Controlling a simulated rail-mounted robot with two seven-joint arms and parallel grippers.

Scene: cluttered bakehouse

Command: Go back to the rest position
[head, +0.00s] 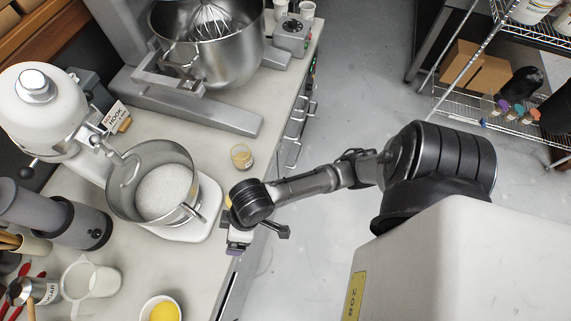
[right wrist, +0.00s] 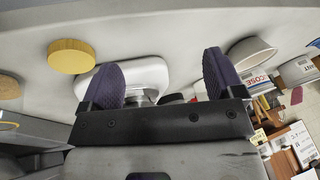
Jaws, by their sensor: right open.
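My right arm reaches in from the right in the head view, and its gripper (head: 237,246) is over the counter's front edge, beside the stand mixer's base. In the right wrist view the two purple fingers of this gripper (right wrist: 163,80) are spread wide apart. Nothing is held between them; a white rounded shape shows behind the gap. My left gripper is in neither view.
The counter (head: 190,263) holds a white stand mixer with a steel bowl (head: 153,180), a large mixer bowl (head: 208,55), a small jar (head: 241,157), a white jug (head: 90,280) and a bowl with something yellow (head: 160,310). The floor (head: 345,75) beyond is clear.

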